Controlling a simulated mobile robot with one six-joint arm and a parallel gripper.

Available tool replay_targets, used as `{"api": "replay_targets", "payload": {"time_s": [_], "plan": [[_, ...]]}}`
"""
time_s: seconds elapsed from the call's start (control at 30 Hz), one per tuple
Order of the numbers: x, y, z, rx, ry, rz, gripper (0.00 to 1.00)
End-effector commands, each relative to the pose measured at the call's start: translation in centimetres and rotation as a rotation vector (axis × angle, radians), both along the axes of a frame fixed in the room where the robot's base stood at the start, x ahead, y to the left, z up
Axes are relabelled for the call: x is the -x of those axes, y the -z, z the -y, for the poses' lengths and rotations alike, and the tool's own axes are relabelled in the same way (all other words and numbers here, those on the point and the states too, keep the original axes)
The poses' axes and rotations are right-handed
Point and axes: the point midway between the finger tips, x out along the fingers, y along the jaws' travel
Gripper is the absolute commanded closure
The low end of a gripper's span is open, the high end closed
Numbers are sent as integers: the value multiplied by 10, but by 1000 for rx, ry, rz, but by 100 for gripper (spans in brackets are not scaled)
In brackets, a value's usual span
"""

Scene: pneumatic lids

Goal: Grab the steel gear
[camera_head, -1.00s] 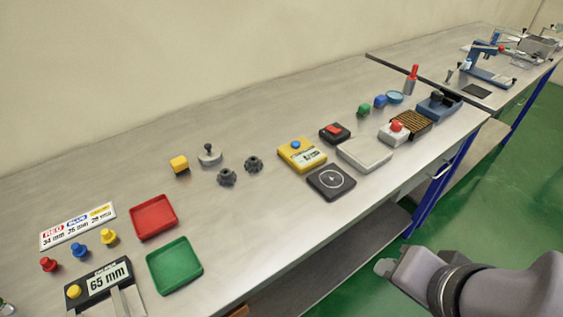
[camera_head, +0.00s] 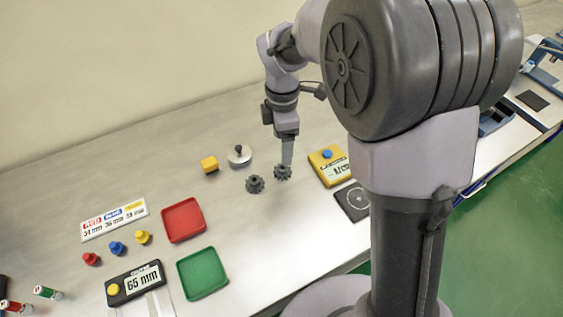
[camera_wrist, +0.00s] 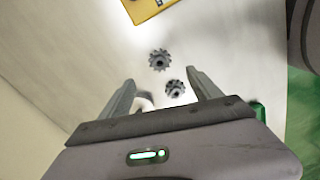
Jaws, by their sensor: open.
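Two dark grey toothed gears stand on the bench, a left one (camera_head: 255,184) and a right one (camera_head: 283,172); their colour alone does not tell me which is the steel gear. My gripper (camera_head: 287,162) points down at the right gear, and its tip overlaps that gear in the head view. In the wrist view my open gripper (camera_wrist: 163,83) has no gear held. The gear nearer the yellow device (camera_wrist: 159,60) shows beyond the fingertips, and the other gear (camera_wrist: 175,88) shows between the fingers. Their height below the fingers is hard to judge.
A yellow device with a display (camera_head: 328,166) stands right of the gears. Red (camera_head: 184,220) and green (camera_head: 203,273) trays are left. My arm hides the bench's right part.

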Motion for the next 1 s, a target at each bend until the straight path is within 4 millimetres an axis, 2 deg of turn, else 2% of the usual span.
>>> {"api": "replay_targets", "payload": {"time_s": [0.03, 0.1, 0.37, 0.53, 0.6, 0.77, 0.87, 1.0], "plan": [[1, 21, 0, 0, 1, -3, 27], [0, 37, 0, 1, 1, -1, 27], [0, 63, 1, 0, 3, 0, 27], [0, 99, 1, 0, 3, 0, 27], [0, 106, 1, 0, 3, 0, 27], [0, 102, 1, 0, 3, 2, 27], [0, 102, 1, 0, 3, 1, 43], [0, 102, 1, 0, 3, 1, 70]]}}
